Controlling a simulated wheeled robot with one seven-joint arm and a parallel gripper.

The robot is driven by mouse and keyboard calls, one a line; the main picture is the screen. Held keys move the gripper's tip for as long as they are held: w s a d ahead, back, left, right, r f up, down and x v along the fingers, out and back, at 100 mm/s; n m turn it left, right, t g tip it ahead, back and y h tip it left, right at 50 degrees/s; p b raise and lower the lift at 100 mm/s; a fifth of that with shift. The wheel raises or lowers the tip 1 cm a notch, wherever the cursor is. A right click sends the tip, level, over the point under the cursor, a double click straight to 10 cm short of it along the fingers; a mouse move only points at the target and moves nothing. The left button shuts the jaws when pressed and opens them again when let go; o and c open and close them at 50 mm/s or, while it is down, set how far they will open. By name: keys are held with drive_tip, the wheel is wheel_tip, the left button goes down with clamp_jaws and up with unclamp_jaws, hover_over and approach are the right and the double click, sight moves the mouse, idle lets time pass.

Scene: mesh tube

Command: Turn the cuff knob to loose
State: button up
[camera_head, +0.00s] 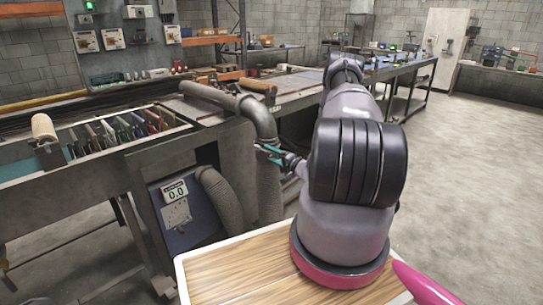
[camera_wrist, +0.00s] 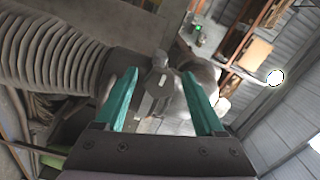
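The cuff knob (camera_wrist: 153,95) is a small grey piece with a narrow bar, seen in the wrist view between my gripper's fingers. It sits in front of a smooth grey pipe (camera_wrist: 200,72). My gripper (camera_wrist: 159,75) has two teal fingers, spread apart on either side of the knob, with gaps visible on both sides. In the head view my gripper (camera_head: 268,152) is beside the vertical part of the grey pipe (camera_head: 262,118). The knob cannot be made out there. Which setting the knob points to cannot be read.
A corrugated hose (camera_wrist: 45,55) is at left in the wrist view. A blue panel with a 0.0 display (camera_head: 175,190) is below the bench. A rack of tools (camera_head: 120,132) lies left of the pipe. The floor at right (camera_head: 470,180) is clear.

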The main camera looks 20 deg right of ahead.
drive_tip(key=v, duration=1)
drive_tip(key=shift+s, duration=0.4)
drive_tip(key=shift+d, duration=0.15)
drive_tip(key=shift+r, duration=0.1)
